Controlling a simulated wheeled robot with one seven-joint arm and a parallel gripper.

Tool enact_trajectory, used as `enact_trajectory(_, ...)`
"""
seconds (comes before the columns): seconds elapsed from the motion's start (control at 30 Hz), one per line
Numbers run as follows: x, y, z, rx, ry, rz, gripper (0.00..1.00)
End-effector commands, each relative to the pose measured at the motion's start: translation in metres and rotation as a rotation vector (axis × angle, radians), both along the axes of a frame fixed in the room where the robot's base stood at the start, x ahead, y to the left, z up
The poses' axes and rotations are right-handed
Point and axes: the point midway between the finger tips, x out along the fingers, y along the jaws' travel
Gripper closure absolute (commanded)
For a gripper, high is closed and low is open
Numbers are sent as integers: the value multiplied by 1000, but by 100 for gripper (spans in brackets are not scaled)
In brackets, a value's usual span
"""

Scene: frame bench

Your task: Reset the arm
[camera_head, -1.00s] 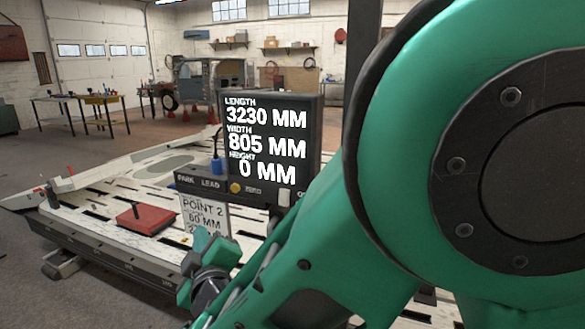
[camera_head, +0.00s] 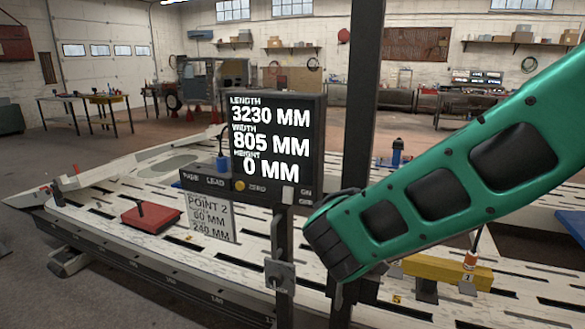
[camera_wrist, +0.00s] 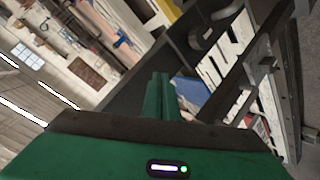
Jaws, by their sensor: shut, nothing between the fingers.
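My gripper (camera_wrist: 160,80) shows in the wrist view, where its two green fingers lie together, with nothing seen between them. The wrist view is strongly tilted. It shows a dark upright structure and pale slotted surfaces beyond the fingers, and none of them visibly touches the fingertips. In the head view, a green link of my arm reaches from the right edge to a dark end beside a dark post. I cannot make out the fingers in the head view.
A dark display box (camera_head: 275,150) reading 3230, 805 and 0 MM stands on a post. A tall dark post (camera_head: 363,100) rises to its right. The pale slotted bench (camera_head: 120,235) carries a red block (camera_head: 150,217) and a yellow bar (camera_head: 440,270). Floor is open at left.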

Motion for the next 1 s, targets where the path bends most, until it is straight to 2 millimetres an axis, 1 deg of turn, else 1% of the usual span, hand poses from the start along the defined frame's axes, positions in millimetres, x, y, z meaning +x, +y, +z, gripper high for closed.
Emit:
enact_trajectory(0.03,-4,-33,-2,25,37,-68,100)
enact_trajectory(0.07,-7,-50,-5,39,63,-105,100)
enact_trajectory(0.1,-14,-72,-9,58,99,-152,100)
enact_trajectory(0.17,-25,-103,-14,90,150,-221,100)
enact_trajectory(0.2,-34,-122,-18,112,184,-265,100)
enact_trajectory(0.27,-50,-148,-23,147,233,-329,100)
enact_trajectory(0.3,-61,-165,-26,172,267,-370,100)
enact_trajectory(0.37,-79,-187,-30,209,314,-429,100)
enact_trajectory(0.4,-92,-200,-33,235,346,-466,100)
enact_trajectory(0.47,-113,-218,-36,276,392,-519,100)
enact_trajectory(0.5,-127,-229,-39,303,423,-553,100)
enact_trajectory(0.57,-149,-242,-41,346,467,-601,100)
enact_trajectory(0.6,-163,-250,-43,375,495,-630,100)
enact_trajectory(0.67,-186,-259,-45,419,538,-673,100)
enact_trajectory(0.73,-212,-268,-46,473,585,-718,100)
enact_trajectory(0.83,-250,-274,-47,550,649,-773,100)
enact_trajectory(0.9,-275,-275,-46,603,691,-806,100)
enact_trajectory(1.0,-306,-273,-45,669,741,-839,100)
